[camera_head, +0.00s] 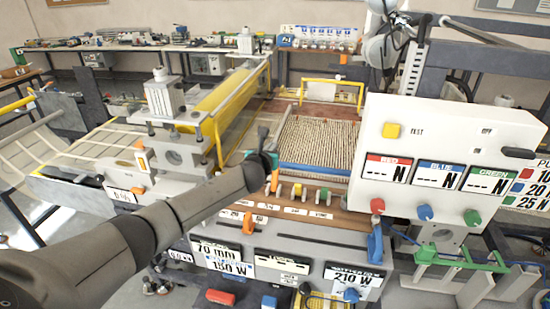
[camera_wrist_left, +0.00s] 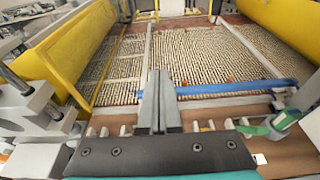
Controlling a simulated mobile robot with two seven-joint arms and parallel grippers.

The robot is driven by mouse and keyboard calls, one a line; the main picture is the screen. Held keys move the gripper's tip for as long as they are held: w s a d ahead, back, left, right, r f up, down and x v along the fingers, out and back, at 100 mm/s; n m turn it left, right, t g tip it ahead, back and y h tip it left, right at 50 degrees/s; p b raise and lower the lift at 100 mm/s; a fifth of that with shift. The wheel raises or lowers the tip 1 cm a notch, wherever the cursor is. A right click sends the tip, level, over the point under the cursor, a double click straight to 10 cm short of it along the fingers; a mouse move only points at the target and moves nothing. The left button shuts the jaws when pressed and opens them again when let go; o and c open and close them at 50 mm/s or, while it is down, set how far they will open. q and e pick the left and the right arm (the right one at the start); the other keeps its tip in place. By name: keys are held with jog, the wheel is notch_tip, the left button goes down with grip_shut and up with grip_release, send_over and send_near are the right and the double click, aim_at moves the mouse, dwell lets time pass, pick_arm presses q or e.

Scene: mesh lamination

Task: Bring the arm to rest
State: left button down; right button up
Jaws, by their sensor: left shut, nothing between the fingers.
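My left arm (camera_head: 170,220) reaches in from the lower left of the head view, and its wrist ends over the front edge of the lamination machine. My left gripper (camera_wrist_left: 157,80) is shut in the left wrist view, its two grey fingers together with nothing between them. The fingers point toward the blue bar (camera_wrist_left: 235,88) and overlap it in the picture; I cannot tell whether they touch it. Beyond the bar lies the ribbed beige mesh (camera_wrist_left: 210,62). The mesh also shows in the head view (camera_head: 318,140). My right gripper is not in view.
A yellow roller (camera_head: 222,92) spans the machine's left side. A white control panel (camera_head: 450,145) with red, blue and green knobs stands close on the right. A brown strip with several pegs (camera_head: 310,197) runs along the front. A cluttered bench (camera_head: 130,42) stands behind.

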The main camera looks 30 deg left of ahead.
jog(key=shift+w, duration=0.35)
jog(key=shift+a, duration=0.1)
